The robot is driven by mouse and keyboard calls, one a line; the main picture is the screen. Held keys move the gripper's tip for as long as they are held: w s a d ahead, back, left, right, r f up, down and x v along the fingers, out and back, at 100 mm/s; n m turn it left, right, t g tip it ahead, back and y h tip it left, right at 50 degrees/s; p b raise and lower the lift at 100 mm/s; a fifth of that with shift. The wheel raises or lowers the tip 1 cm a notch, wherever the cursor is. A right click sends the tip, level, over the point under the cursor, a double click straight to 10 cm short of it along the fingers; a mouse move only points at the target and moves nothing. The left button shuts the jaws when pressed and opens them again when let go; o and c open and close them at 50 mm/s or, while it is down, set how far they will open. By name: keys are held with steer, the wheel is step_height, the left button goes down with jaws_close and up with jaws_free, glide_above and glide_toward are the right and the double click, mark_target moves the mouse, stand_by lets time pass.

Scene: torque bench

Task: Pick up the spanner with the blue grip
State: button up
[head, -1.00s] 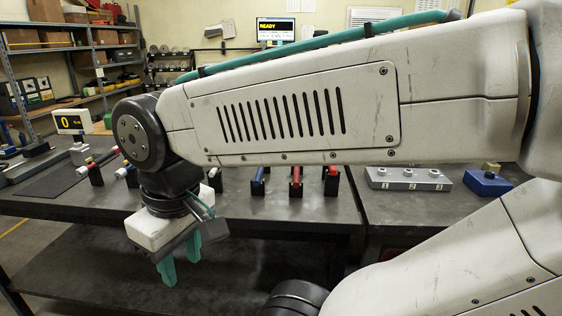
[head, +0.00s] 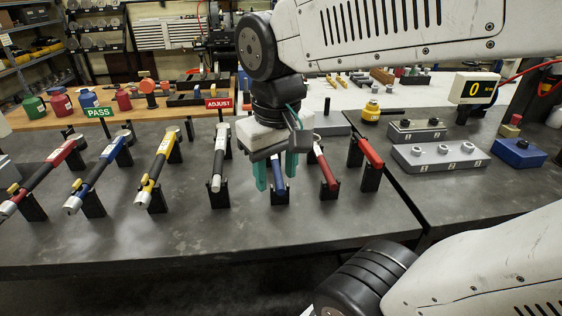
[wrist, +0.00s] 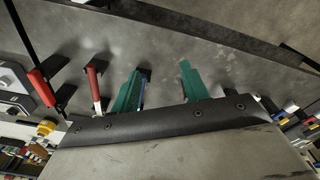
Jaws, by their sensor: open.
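Two spanners with blue grips show in the head view. One blue spanner (head: 278,178) rests on a black stand right behind my gripper, which partly hides it. The other blue spanner (head: 92,182) lies tilted on stands at the left, near the PASS sign. My gripper (head: 276,182) is open and empty, its green fingers pointing down over the bench. In the wrist view, my gripper (wrist: 160,85) has its fingers apart, and a thin blue strip of a spanner (wrist: 142,96) shows just beside the left finger. I cannot tell the height gap.
Red spanners (head: 327,170) and (head: 370,152) stand to the right, a silver one (head: 218,162) to the left. Yellow (head: 158,170) and red (head: 45,175) spanners stand farther left. A grey block (head: 440,155) sits at the right. The bench front (head: 190,235) is clear.

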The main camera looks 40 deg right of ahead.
steer(key=w+d+m+g, duration=0.1)
steer(key=w+d+m, duration=0.2)
steer(key=w+d, duration=0.35)
steer(key=m+g+h, duration=0.1)
steer(key=m, duration=0.1)
glide_above(275, 164)
steer(key=a, duration=0.2)
step_height(275, 164, down, 6)
steer(key=f, duration=0.2)
steer(key=d+f, duration=0.1)
steer(key=f, duration=0.1)
steer(key=d+f, duration=0.1)
steer(key=f, duration=0.1)
steer(key=shift+w+f, duration=0.1)
steer(key=shift+f, duration=0.2)
jaws_close()
